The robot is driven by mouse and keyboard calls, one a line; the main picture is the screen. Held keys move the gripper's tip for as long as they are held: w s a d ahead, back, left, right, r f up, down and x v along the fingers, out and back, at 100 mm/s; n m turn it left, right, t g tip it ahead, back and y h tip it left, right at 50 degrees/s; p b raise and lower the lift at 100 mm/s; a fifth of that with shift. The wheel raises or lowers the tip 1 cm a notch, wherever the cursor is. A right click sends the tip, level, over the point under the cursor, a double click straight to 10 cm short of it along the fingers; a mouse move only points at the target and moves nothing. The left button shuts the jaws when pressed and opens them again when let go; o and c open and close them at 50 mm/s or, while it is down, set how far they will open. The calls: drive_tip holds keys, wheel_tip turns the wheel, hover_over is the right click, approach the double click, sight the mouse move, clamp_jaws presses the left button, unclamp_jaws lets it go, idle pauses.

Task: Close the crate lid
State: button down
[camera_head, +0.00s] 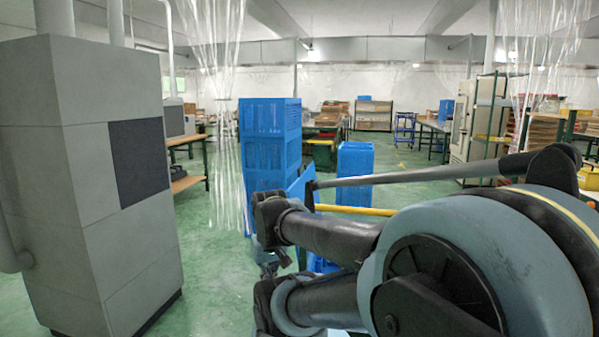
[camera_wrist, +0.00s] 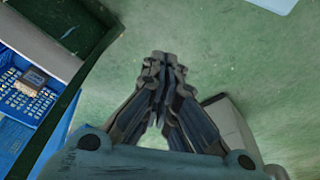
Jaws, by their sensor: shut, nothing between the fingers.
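In the wrist view, my gripper (camera_wrist: 165,62) is shut and empty, over the green floor. A blue perforated crate (camera_wrist: 14,144) shows at the left edge of that view, with a small brown and grey item (camera_wrist: 30,82) inside. The crate is cut off by the frame, and its opening faces the camera at least in part. In the head view, a tilted blue panel (camera_head: 302,186) shows behind my arm. I cannot tell whether it is the crate lid. My arm hides most of the crate area there, and the fingertips are not clear.
A dark green edge (camera_wrist: 62,118) runs between the crate and my gripper. Tall blue crate stacks stand at the middle (camera_head: 271,150) and further right (camera_head: 356,160). A yellow bar (camera_head: 352,210) crosses behind my arm. A large grey cabinet (camera_head: 90,190) stands left. Green floor between is clear.

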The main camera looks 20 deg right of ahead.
drive_tip(key=w+d+r+h, duration=0.3)
drive_tip(key=w+d+r, duration=0.25)
drive_tip(key=w, duration=0.45)
drive_tip(key=w+d+r+n+h, duration=0.1)
drive_tip(key=w+d+r+h, duration=0.25)
drive_tip(key=w+r, duration=0.45)
drive_tip(key=w+d+r+h, duration=0.2)
drive_tip(key=w+d+r, duration=0.25)
drive_tip(key=w, duration=0.75)
drive_tip(key=w+d+f+t+h, duration=0.15)
drive_tip(key=w+h, duration=0.75)
drive_tip(key=w, duration=2.3)
drive_tip(key=s+f+x, duration=0.1)
drive_tip(key=s+x, duration=0.1)
drive_tip(key=x, duration=1)
drive_tip(key=shift+s+d+n, duration=0.4)
drive_tip(key=shift+s+d, duration=0.15)
drive_tip(key=shift+s, duration=0.1)
